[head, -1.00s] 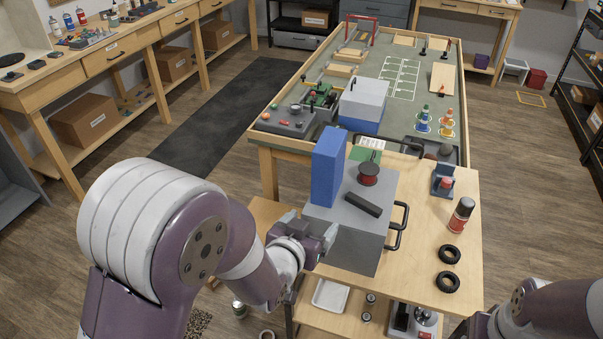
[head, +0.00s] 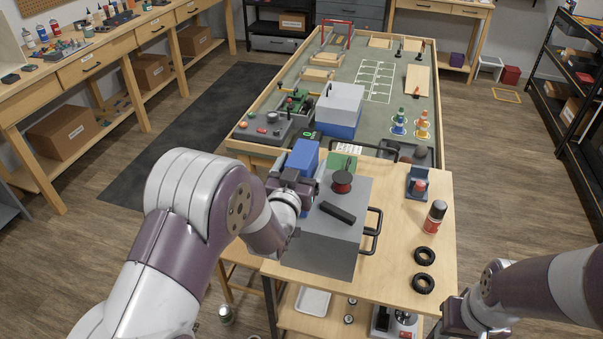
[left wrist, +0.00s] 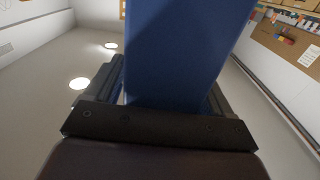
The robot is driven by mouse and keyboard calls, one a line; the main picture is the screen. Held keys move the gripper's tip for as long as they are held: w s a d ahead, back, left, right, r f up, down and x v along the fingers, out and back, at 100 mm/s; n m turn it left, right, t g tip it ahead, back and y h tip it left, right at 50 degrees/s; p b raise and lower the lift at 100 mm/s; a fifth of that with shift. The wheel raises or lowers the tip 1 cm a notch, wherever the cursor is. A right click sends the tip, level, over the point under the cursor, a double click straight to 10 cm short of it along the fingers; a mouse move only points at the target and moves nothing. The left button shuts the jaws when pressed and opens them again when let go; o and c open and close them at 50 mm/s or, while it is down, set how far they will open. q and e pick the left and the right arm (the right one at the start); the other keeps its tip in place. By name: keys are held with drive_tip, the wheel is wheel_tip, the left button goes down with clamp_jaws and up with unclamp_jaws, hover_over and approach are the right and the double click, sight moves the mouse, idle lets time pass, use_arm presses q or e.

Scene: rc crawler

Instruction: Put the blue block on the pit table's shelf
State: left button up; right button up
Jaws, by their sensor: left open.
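The blue block (head: 302,155) stands upright at the left far corner of the grey box on the wooden pit table (head: 410,270). My left gripper (head: 293,182) is open at the block and hides its lower part in the head view. In the left wrist view the blue block (left wrist: 185,50) rises between the open fingers (left wrist: 165,95). The pit table's lower shelf (head: 332,319) shows below the tabletop. My right gripper (head: 458,318) is partly in view at the bottom right; its fingers are not clear.
The shelf holds a white tray (head: 313,301) and small items.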

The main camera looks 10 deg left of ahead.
use_arm(q)
drive_tip(key=shift+w+d+f, duration=0.1)
drive_tip(key=shift+w+d, duration=0.05)
drive_tip(key=shift+w, duration=0.1)
drive_tip(key=shift+s, duration=0.15)
drive_tip(key=c, duration=1.5)
